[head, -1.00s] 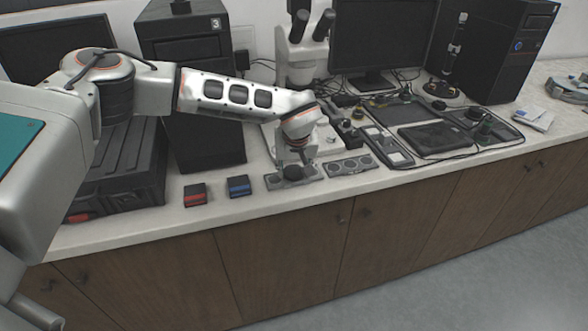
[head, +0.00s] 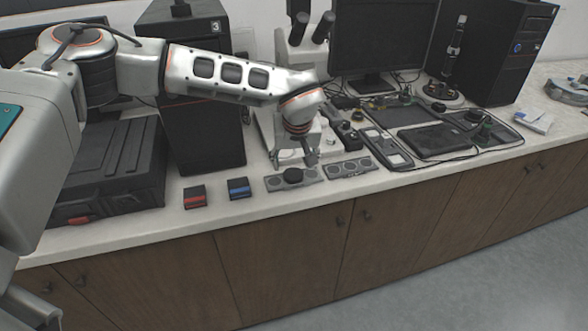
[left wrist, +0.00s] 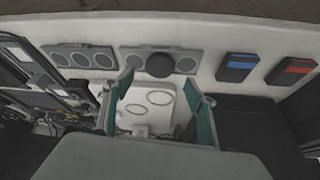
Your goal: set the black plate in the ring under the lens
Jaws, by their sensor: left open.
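A black round plate (head: 292,175) sits on the near grey holder (head: 274,184) on the counter; it also shows as a dark disc in the left wrist view (left wrist: 159,65). My left gripper (head: 295,161) is open and empty, just behind and above the plate, its fingers apart from it. In the left wrist view the teal-sided fingers (left wrist: 158,78) spread over the white microscope base. That base (left wrist: 166,117) carries several ring outlines. The microscope (head: 300,62) stands behind the gripper; its lens is hidden by my arm. My right gripper is not in view.
A second grey holder (head: 349,167) with round recesses lies to the right. A red-marked box (head: 195,197) and a blue-marked box (head: 239,188) lie to the left. A black case (head: 107,170) stands farther left. Tools and boards crowd the right side.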

